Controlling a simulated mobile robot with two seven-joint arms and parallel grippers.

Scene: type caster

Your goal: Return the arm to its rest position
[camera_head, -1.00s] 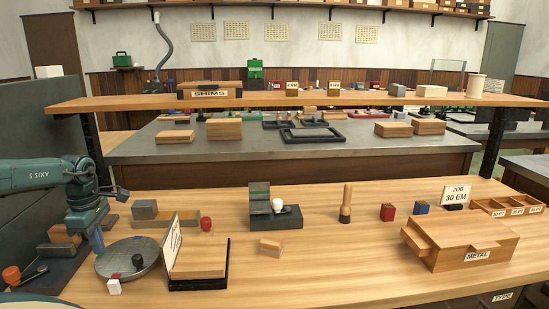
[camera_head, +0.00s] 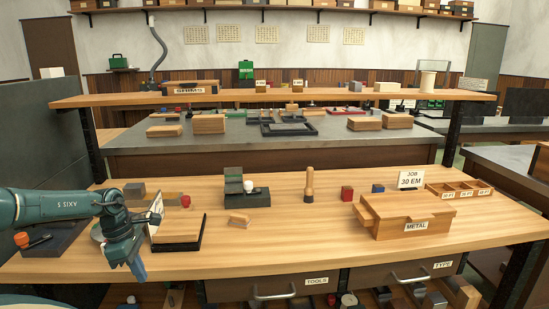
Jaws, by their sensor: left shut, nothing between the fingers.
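My left arm comes in from the left edge, a teal link ending in a dark wrist. My left gripper (camera_head: 139,270) points down and is shut and empty. It hangs at the front edge of the wooden bench (camera_head: 300,262), in front of the round grey plate (camera_head: 98,233), which the wrist mostly hides. A wooden block on a black tray (camera_head: 180,229) with a white card is just right of the wrist. My right gripper is not in view.
A wooden METAL box (camera_head: 408,212), a JOB 30 EM card (camera_head: 411,179) and a compartment tray (camera_head: 459,189) stand at the right. The front strip of bench is clear.

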